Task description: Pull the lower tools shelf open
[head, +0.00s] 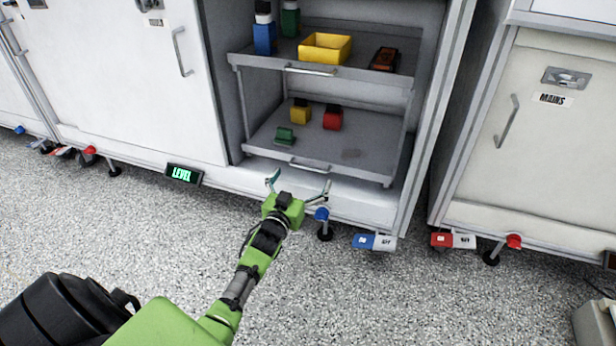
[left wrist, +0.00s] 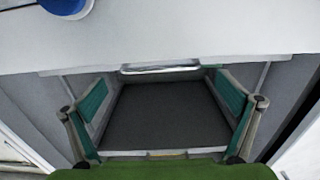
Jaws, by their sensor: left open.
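The lower shelf (head: 372,158) is a grey pull-out tray inside the open cabinet. Its silver bar handle (head: 308,167) sits at the middle of its front edge. My left gripper (head: 299,184) is open and empty in front of and just below this handle in the head view. Its two fingers are spread to either side of the handle and do not close on it. In the left wrist view the open fingers (left wrist: 160,112) frame a dark grey surface, with a pale bar above it. My right gripper is not in view.
A yellow block (head: 300,111), a red block (head: 333,118) and a green block (head: 285,135) lie on the lower shelf. The upper shelf (head: 262,70) holds a yellow bin (head: 326,48). A blue-topped foot (head: 322,214) and blue-white pedals (head: 374,241) stand below the cabinet.

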